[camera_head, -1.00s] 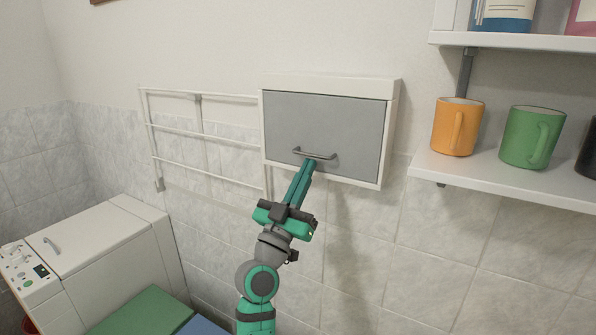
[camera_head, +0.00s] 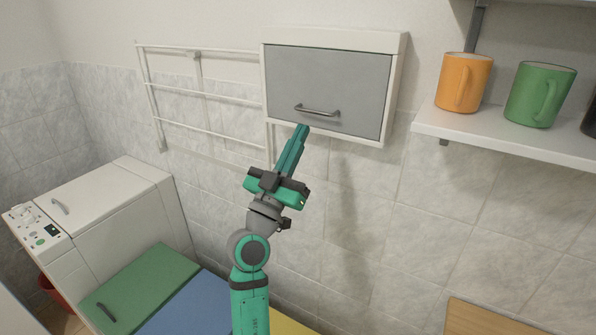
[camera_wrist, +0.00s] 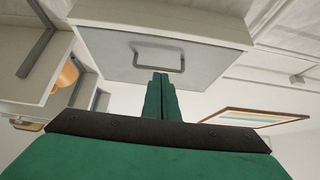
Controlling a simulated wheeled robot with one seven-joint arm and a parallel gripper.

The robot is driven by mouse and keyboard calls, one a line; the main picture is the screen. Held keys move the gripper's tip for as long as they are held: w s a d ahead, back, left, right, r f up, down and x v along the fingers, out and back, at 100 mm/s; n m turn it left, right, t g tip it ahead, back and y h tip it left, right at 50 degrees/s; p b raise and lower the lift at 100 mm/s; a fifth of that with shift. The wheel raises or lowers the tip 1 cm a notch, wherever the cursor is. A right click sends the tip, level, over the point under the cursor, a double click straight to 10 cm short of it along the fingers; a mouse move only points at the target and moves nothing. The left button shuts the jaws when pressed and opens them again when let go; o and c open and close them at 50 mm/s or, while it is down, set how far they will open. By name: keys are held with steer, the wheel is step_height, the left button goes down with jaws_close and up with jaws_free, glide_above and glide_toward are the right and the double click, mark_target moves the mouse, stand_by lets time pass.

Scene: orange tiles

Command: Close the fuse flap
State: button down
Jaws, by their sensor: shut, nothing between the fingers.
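The fuse flap (camera_head: 326,84) is a grey panel in a white wall box (camera_head: 399,62), with a bar handle (camera_head: 318,110) near its lower edge. The flap looks flush with the box frame in the head view. My gripper (camera_head: 303,129) is shut and empty, its tips just below and left of the handle. In the wrist view, the gripper tips (camera_wrist: 160,76) appear just below the handle (camera_wrist: 158,62) and in front of the flap (camera_wrist: 120,52). Whether the tips touch the flap or handle is not clear.
A white drying rack (camera_head: 200,95) is on the wall left of the box. To the right, a shelf (camera_head: 500,143) holds an orange mug (camera_head: 461,82) and a green mug (camera_head: 539,95). A white washing machine (camera_head: 105,215) and a green-topped cabinet (camera_head: 145,285) stand lower left.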

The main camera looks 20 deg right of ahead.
steer(key=s+a+f+n+t+y, duration=0.1)
steer(key=a+f+n+y, duration=0.15)
steer(key=f, duration=0.75)
steer(key=s+a+f+n+t+y, duration=0.1)
steer(key=s+a+f+n+y, duration=0.15)
steer(key=f, duration=0.75)
steer(key=s+a+f+n+t+y, duration=0.15)
steer(key=f+y, duration=0.25)
steer(key=f, duration=0.6)
steer(key=s+a+f+n+y, duration=0.4)
steer(key=s+a+f+y, duration=0.25)
steer(key=s+f, duration=0.5)
steer(key=s+a+f+g+y, duration=0.1)
steer(key=s+a, duration=0.2)
steer(key=s, duration=0.6)
steer(key=s+a+f+g+y, duration=0.1)
steer(key=s+a, duration=0.3)
steer(key=s, duration=0.6)
steer(key=s+a+f+g+y, duration=0.1)
steer(key=s+a, duration=0.3)
steer(key=s, duration=0.5)
steer(key=shift+s+a+f+y, duration=0.3)
steer(key=shift+f+y, duration=0.2)
steer(key=shift+y, duration=0.25)
